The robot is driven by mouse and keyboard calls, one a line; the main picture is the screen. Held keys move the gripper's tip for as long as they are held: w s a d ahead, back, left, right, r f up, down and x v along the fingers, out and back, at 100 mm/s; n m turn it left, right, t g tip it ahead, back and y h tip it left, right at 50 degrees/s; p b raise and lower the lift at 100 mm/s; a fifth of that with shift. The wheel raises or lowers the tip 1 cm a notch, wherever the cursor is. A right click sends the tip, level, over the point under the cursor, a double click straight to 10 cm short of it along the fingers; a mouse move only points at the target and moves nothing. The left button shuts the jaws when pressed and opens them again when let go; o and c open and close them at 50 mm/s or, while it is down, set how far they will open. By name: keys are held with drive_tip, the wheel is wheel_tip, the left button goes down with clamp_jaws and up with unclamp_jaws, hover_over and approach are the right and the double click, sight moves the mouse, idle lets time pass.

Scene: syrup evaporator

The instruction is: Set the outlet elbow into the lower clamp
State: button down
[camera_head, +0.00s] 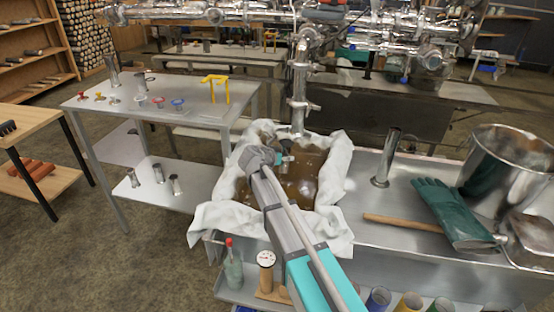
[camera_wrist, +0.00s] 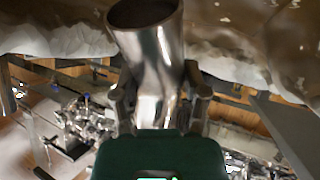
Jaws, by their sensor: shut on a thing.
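In the wrist view, my gripper (camera_wrist: 160,100) is shut on the outlet elbow (camera_wrist: 150,55), a shiny bent metal tube with a finger on each side. Its open round end faces the top of the picture. In the head view, my gripper (camera_head: 281,157) is over the cloth-lined pan, just below the vertical outlet pipe (camera_head: 299,84). The elbow is hard to make out there. A clamp (camera_head: 299,106) shows around the low part of this pipe. I cannot tell whether the elbow touches the pipe or clamp.
The pan of brown liquid (camera_head: 318,165) is lined with white cloth (camera_head: 338,165). On the steel bench to the right are an upright metal cylinder (camera_head: 385,160), a green glove (camera_head: 450,212), a wooden-handled tool (camera_head: 402,223) and a steel bucket (camera_head: 505,170). A side table (camera_head: 190,98) stands left.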

drive_tip(key=shift+t+h, duration=0.4)
drive_tip(key=shift+h, duration=0.2)
drive_tip(key=w+d+r, duration=0.3)
drive_tip(key=shift+w+d+f, duration=0.1)
drive_tip(key=shift+w+d, duration=0.1)
drive_tip(key=shift+w, duration=0.05)
drive_tip(key=c, duration=1.4)
unclamp_jaws()
drive_tip(key=shift+s+d+r, duration=0.2)
drive_tip(key=shift+d+r, duration=0.2)
drive_tip(key=shift+d, duration=0.15)
drive_tip(key=c, duration=1.4)
unclamp_jaws()
drive_tip(key=shift+s+a, duration=0.2)
drive_tip(key=c, duration=1.4)
unclamp_jaws()
drive_tip(key=shift+s+d, duration=0.1)
drive_tip(key=shift+s, duration=0.25)
drive_tip(key=c, duration=1.4)
unclamp_jaws()
drive_tip(key=shift+s, duration=0.2)
drive_tip(key=c, duration=1.4)
unclamp_jaws()
drive_tip(key=shift+s+d+r+h, duration=0.2)
drive_tip(key=shift+d+r, duration=0.15)
drive_tip(key=shift+d, duration=0.1)
drive_tip(key=shift+s+d+r+h, duration=0.2)
drive_tip(key=shift+d+r, duration=0.1)
drive_tip(key=shift+d, duration=0.1)
